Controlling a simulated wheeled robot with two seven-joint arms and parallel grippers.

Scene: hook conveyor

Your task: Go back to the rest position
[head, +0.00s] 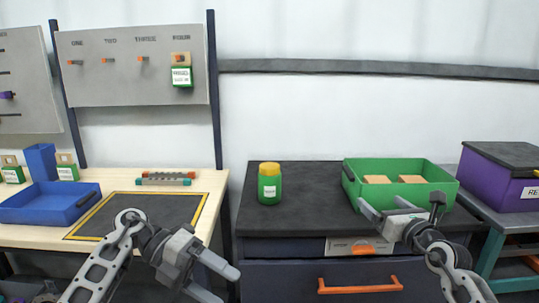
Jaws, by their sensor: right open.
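My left gripper (229,286) is low in the head view, in front of the wooden bench and the dark cabinet. Its fingers are apart with nothing between them. My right gripper (387,208) is over the dark cabinet top, in front of the green bin (400,168). Its fingers are spread and I see nothing held. The green bin holds light tan blocks (411,179). Whether the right fingers touch the bin is unclear from this view.
A green jar with a yellow lid (269,185) stands on the dark cabinet (310,180). The wooden bench (115,181) bears a black mat (150,205) and a blue tray (50,208). A hook board (130,85) stands behind. A purple box (490,182) is at right.

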